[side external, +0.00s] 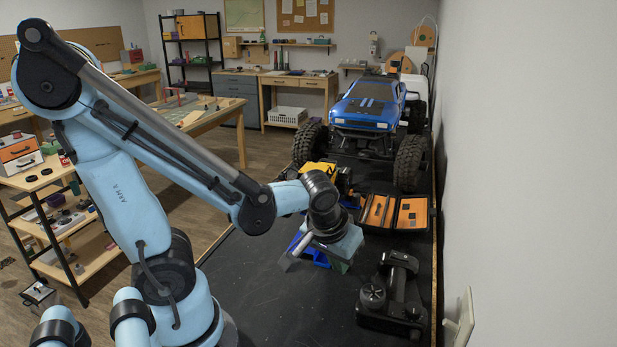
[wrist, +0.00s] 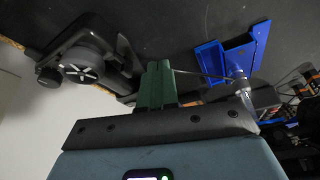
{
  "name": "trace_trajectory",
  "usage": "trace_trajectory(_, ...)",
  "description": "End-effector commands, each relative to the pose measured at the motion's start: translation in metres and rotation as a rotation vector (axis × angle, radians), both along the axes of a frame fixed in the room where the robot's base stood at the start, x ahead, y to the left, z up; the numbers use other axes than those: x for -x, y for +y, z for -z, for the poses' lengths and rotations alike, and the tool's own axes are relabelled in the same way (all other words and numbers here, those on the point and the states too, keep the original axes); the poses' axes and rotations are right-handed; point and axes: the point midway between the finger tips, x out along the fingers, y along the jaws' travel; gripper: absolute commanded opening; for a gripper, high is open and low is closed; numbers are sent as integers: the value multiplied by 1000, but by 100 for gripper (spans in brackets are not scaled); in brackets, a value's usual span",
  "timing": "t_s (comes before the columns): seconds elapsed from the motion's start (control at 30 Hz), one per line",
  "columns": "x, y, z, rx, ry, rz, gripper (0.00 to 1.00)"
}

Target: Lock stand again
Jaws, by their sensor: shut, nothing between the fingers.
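The blue crawler truck (side external: 368,105) stands at the far end of the black bench, its big tyres raised around the body. I cannot make out a stand or its lock under it. My gripper (side external: 342,266) points down over the middle of the bench, in front of the truck and apart from it. In the wrist view its green fingers (wrist: 156,82) are together with nothing between them. A blue bracket (wrist: 235,57) lies on the bench beside the fingers, and a silver rod-like part shows in front of it. The bracket is partly hidden by my gripper in the side view (side external: 313,252).
A black controller with a wheel (side external: 392,297) sits right of my gripper, near the wall. An open case with orange lining (side external: 412,213) and a yellow object (side external: 318,169) lie between my gripper and the truck. Bare bench shows at the front left.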

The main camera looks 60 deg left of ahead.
Motion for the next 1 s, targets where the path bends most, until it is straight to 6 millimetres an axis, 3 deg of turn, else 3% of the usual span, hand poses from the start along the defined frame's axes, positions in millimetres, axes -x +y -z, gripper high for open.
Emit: trace_trajectory(1.0,-31,-3,0,-2,1,-189,0)
